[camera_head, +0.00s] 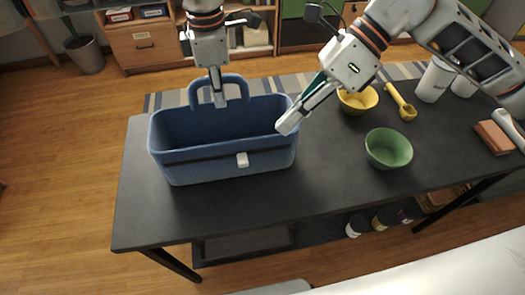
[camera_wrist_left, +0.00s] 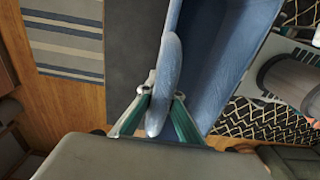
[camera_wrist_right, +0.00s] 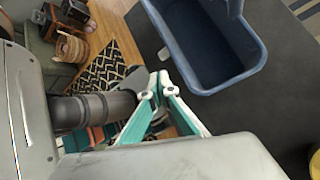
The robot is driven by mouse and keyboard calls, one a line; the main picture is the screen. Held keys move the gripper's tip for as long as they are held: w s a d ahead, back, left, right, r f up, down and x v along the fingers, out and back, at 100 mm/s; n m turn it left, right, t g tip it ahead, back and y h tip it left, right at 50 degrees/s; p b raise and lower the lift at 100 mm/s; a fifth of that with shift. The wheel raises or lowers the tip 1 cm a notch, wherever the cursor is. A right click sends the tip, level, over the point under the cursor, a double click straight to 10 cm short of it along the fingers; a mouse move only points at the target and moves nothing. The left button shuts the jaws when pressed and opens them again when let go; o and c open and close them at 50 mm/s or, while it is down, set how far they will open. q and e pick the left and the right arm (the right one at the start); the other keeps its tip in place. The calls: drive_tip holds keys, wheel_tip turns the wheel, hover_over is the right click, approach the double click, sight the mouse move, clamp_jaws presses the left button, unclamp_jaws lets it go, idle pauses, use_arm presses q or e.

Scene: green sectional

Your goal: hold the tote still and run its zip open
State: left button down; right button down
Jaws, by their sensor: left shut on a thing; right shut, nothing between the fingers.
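The blue tote (camera_head: 223,168) stands open-topped on the dark table, its handle arched up at the back. A dark band runs across its front, with a pale zip pull (camera_head: 242,159) right of the middle; the pull also shows in the right wrist view (camera_wrist_right: 163,54). My left gripper (camera_head: 219,98) is shut on the handle (camera_head: 239,80); the left wrist view shows the handle (camera_wrist_left: 172,65) between the fingers. My right gripper (camera_head: 286,126) is shut and empty at the tote's right end, to the right of the pull. I cannot tell whether it touches the tote.
On the table (camera_head: 200,215), right of the tote, are a green bowl (camera_head: 388,149), a yellow bowl (camera_head: 358,101), a yellow scoop (camera_head: 401,103), a white canister (camera_head: 435,80) and a brown block (camera_head: 494,138). The table front is clear.

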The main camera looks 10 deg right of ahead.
drive_tip(key=d+f+n+t+y, duration=0.1)
drive_tip(key=d+f+n, duration=0.1)
drive_tip(key=d+n, duration=0.35)
drive_tip(key=a+f, duration=0.6)
drive_tip(key=a, duration=0.4)
drive_tip(key=shift+s+a+f+m, duration=0.2)
drive_tip(key=shift+a+f+m, duration=0.1)
drive_tip(key=shift+m, duration=0.05)
drive_tip(key=shift+a, duration=0.1)
drive_tip(key=a, duration=1.3)
drive_tip(key=shift+a, duration=0.2)
drive_tip(key=shift+d, duration=0.1)
